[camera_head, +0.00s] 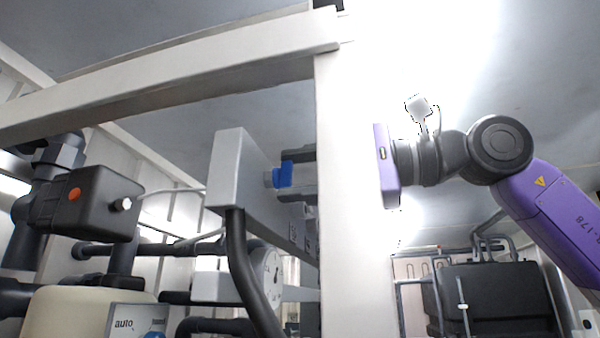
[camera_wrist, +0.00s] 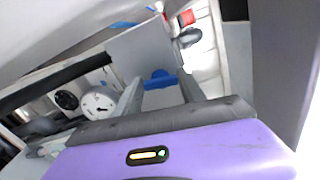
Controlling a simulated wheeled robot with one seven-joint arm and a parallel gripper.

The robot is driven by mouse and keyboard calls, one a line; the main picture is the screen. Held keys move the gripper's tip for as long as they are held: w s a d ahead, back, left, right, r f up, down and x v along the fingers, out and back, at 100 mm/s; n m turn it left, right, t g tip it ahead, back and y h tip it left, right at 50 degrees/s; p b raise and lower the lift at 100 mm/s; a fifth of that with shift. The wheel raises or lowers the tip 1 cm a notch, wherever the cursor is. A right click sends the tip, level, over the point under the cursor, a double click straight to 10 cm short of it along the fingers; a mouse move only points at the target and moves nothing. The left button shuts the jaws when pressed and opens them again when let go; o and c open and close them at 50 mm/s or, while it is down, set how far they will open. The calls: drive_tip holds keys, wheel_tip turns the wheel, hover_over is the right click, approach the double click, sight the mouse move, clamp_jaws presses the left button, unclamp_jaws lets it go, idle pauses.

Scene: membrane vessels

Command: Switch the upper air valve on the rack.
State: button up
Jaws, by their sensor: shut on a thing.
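The blue air valve handle (camera_head: 285,175) sits on the right face of a light grey rack box (camera_head: 228,170), left of the white post in the head view. My gripper (camera_head: 291,172) reaches it from the right, partly hidden behind the post, with dark grey fingers at the handle. In the wrist view my gripper (camera_wrist: 161,83) has one finger on each side of the blue handle (camera_wrist: 160,77) and is shut on it. The fingers cover the handle's ends, so its exact turn is hard to tell.
A white upright post (camera_head: 350,220) and a sloping beam (camera_head: 180,85) stand close to my arm. A round gauge (camera_head: 268,275) is below the valve; it also shows in the wrist view (camera_wrist: 98,103). A black hose (camera_head: 243,270) hangs from the box.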

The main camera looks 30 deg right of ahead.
drive_tip(key=o, duration=1.4)
drive_tip(key=shift+c, duration=0.2)
drive_tip(key=shift+s, duration=0.1)
drive_tip(key=b+v, duration=0.2)
drive_tip(key=v, duration=0.5)
drive_tip(key=shift+s+d, duration=0.3)
